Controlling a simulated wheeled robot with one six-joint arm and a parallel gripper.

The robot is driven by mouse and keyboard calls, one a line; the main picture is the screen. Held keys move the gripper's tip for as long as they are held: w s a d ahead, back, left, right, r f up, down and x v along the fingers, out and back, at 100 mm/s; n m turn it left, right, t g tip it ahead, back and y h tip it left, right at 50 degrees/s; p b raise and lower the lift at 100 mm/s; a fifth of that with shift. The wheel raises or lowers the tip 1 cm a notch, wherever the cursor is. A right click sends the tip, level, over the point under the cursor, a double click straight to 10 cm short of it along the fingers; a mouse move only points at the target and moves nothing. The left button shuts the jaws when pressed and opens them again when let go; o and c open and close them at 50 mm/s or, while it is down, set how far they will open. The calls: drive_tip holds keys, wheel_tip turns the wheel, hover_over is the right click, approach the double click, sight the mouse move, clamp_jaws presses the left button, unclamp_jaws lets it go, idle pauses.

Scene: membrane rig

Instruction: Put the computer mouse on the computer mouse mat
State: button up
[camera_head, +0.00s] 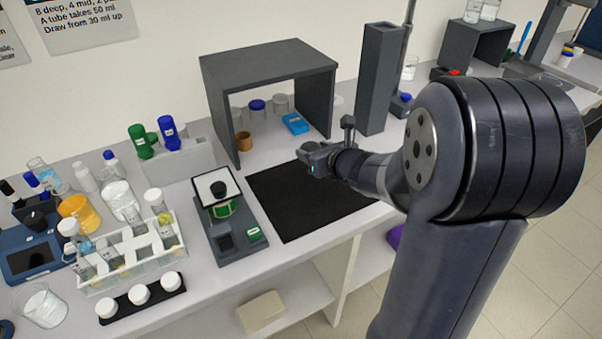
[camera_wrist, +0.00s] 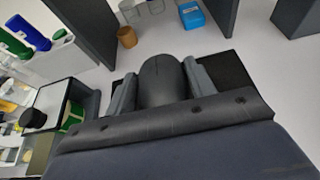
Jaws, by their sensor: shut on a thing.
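The computer mouse (camera_wrist: 163,80) is dark grey and rounded. It sits between the two fingers of my gripper (camera_wrist: 163,88) in the wrist view, and the gripper is shut on it. The computer mouse mat (camera_head: 292,210) is a black rectangle on the white bench. In the head view my gripper (camera_head: 312,160) is over the far right part of the mat, and the mouse is hidden there by the gripper. The mat also shows behind the fingers in the wrist view (camera_wrist: 232,70). I cannot tell whether the mouse touches the mat.
A dark shelf unit (camera_head: 266,62) stands behind the mat, with jars and a blue box (camera_head: 295,123) under it. A scale (camera_head: 232,232) is just left of the mat. A tall grey column (camera_head: 379,80) stands at the back right. A tube rack (camera_head: 130,255) is further left.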

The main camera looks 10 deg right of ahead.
drive_tip(key=b, duration=0.2)
hover_over(313, 186)
wheel_tip(313, 186, down, 6)
drive_tip(key=shift+r, duration=0.1)
drive_tip(key=shift+f, duration=1.9)
drive_tip(key=shift+f, duration=0.1)
drive_tip(key=o, duration=1)
